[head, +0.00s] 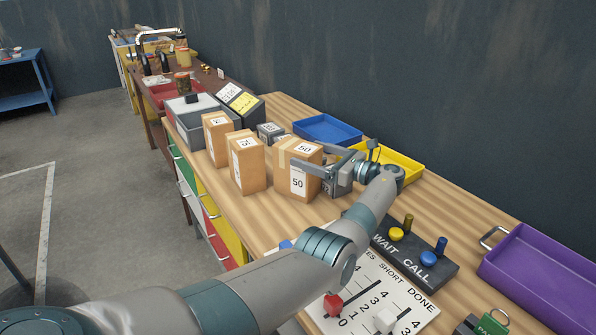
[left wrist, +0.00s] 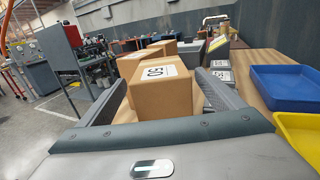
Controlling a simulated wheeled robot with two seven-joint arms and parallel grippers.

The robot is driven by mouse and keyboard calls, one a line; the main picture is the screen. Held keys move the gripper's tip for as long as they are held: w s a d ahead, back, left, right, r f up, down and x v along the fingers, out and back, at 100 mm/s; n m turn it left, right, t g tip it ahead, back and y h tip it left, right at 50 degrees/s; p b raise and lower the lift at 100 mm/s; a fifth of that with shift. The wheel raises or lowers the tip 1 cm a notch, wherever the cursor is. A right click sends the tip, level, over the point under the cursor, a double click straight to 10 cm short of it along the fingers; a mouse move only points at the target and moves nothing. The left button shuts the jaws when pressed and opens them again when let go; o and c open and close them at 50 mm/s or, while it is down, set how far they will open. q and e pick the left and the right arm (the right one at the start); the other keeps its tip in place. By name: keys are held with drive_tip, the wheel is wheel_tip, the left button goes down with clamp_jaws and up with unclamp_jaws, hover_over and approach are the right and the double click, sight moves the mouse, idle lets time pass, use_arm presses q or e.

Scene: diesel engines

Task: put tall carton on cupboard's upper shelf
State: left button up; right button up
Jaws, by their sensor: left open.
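My left gripper (head: 302,154) is open, with its fingers on two sides of a brown carton labelled 50 (head: 298,184). In the left wrist view this carton (left wrist: 161,96) stands between the two fingers, and I cannot tell whether they touch it. It stands upright on the wooden bench. Two narrower upright cartons, a nearer one (head: 247,172) and a farther one (head: 213,147), stand to its left. I cannot tell for sure which is the tall carton. No cupboard with an upper shelf can be made out. My right gripper is not in view.
Small grey boxes (head: 268,130) stand behind the cartons. A blue tray (head: 327,129), yellow tray (head: 410,168) and purple tray (head: 545,268) line the bench's back. A button panel (head: 415,262) and slider board (head: 365,290) lie nearer. Open floor is at left.

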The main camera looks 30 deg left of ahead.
sight(298, 145)
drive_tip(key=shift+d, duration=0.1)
use_arm(q)
drive_tip(key=a, duration=0.4)
drive_tip(key=shift+a+r, duration=0.2)
drive_tip(key=shift+w+a, duration=0.1)
drive_tip(key=shift+a, duration=0.3)
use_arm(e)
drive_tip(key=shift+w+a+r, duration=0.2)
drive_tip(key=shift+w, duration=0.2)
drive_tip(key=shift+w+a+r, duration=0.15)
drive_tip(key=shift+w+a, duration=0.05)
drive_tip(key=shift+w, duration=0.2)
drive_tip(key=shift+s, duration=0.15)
use_arm(q)
drive_tip(key=c, duration=1.9)
drive_tip(key=shift+r, duration=0.15)
drive_tip(key=shift+c, duration=1.3)
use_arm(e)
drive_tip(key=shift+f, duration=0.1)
use_arm(q)
drive_tip(key=shift+r, duration=0.2)
